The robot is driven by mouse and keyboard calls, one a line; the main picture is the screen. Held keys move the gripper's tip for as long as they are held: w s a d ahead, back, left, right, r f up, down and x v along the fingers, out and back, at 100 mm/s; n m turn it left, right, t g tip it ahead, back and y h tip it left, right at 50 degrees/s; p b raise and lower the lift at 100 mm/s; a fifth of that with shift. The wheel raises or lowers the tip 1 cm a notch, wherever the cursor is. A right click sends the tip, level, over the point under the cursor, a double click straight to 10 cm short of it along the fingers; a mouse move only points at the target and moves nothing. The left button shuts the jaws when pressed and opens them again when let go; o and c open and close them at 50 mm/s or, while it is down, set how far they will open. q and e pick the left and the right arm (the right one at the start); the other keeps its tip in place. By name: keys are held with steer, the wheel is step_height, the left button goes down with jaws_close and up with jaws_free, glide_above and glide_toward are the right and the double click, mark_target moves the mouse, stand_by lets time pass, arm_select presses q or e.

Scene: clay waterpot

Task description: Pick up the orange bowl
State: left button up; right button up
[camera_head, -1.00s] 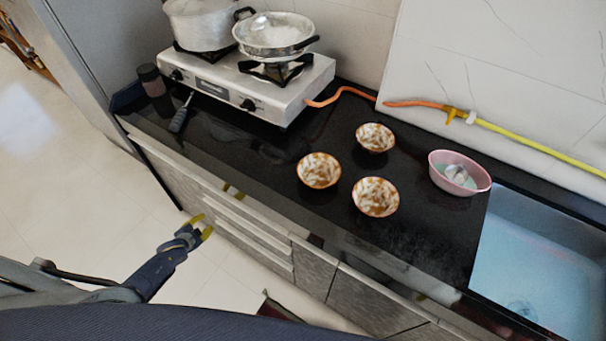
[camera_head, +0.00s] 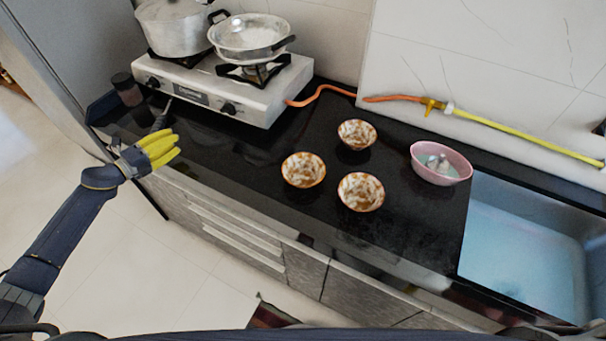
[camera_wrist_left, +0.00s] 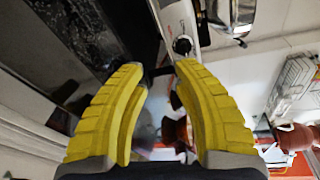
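Three bowls with an orange and white pattern stand on the black counter in the head view: a left bowl (camera_head: 303,170), a front bowl (camera_head: 360,192) and a back bowl (camera_head: 357,134). My left gripper (camera_head: 176,145) has yellow fingers and is over the counter's left front edge, well left of the bowls. In the left wrist view its fingers (camera_wrist_left: 160,70) are apart, with nothing held between them. No bowl can be made out in the wrist view. My right gripper is in neither view.
A gas stove (camera_head: 225,85) with a pot (camera_head: 172,27) and a pan (camera_head: 250,38) stands behind my left gripper. A dark jar (camera_head: 126,89) is left of the stove. A pink bowl (camera_head: 440,163) stands near the sink (camera_head: 520,245). Counter between gripper and bowls is clear.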

arm_select(q)
steer(key=s+d+m+g, duration=0.1)
steer(key=d+m, duration=0.1)
steer(key=d, duration=0.1)
steer(key=s+d+m+g+h, duration=0.1)
steer(key=d+m, duration=0.1)
steer(key=d, duration=0.2)
steer(key=s+d+r+m+h, duration=0.1)
steer(key=d, duration=0.3)
steer(key=shift+s+d+m+g, duration=0.1)
steer(key=shift+s+m+g, duration=0.3)
steer(key=s+d+r+m+g, duration=0.1)
steer(key=s+d+m+g, duration=0.1)
steer(key=s+d+m, duration=0.3)
steer(key=s+d+m+g, duration=0.15)
steer(key=d+m, duration=0.25)
steer(key=d, duration=0.4)
glide_toward(294, 157)
steer(key=x, duration=1)
steer(key=shift+c, duration=0.2)
jaws_close()
